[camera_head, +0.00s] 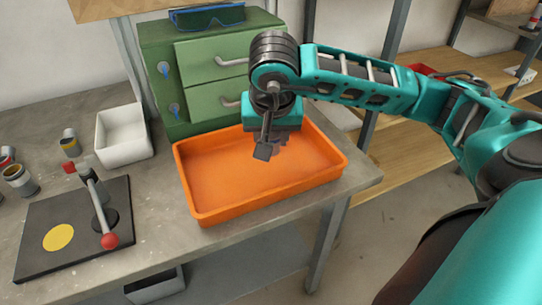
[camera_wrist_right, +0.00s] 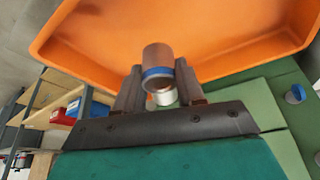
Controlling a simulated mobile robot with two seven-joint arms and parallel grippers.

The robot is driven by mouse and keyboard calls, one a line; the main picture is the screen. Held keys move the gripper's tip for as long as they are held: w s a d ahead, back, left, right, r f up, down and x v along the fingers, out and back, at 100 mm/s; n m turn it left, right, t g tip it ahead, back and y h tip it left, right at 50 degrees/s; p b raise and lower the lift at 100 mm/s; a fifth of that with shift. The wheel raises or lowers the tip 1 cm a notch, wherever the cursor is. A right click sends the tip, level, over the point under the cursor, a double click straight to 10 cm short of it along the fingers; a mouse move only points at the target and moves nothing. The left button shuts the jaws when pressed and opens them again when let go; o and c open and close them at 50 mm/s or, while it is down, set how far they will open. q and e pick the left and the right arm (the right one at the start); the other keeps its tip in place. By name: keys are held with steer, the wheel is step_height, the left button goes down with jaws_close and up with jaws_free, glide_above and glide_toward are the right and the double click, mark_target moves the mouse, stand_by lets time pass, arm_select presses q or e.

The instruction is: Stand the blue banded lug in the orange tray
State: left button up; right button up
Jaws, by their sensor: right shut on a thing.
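The orange tray (camera_head: 212,205) lies on the grey workbench, near its right end. My right gripper (camera_head: 263,150) is over the back right part of the tray, pointing down. In the right wrist view, the fingers (camera_wrist_right: 158,88) are shut on the blue banded lug (camera_wrist_right: 157,60), a brownish-grey cylinder with a blue band and a pale end. The lug is mostly hidden by the gripper in the head view. The tray's inside (camera_wrist_right: 100,30) shows beyond the lug; I cannot tell whether the lug touches the floor. My left gripper is not in view.
A green drawer cabinet (camera_head: 165,80) with blue goggles (camera_head: 208,16) on top stands behind the tray. A white bin (camera_head: 122,140) is left of it. A dark plate (camera_head: 40,220) carries a red-knobbed lever (camera_head: 109,240). Several other banded lugs (camera_head: 70,145) stand at the left.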

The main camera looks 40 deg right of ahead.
mark_target(271, 168)
step_height(271, 168, down, 5)
steer(key=shift+r+b, duration=0.1)
steer(key=shift+b, duration=0.25)
steer(key=o, duration=1.1)
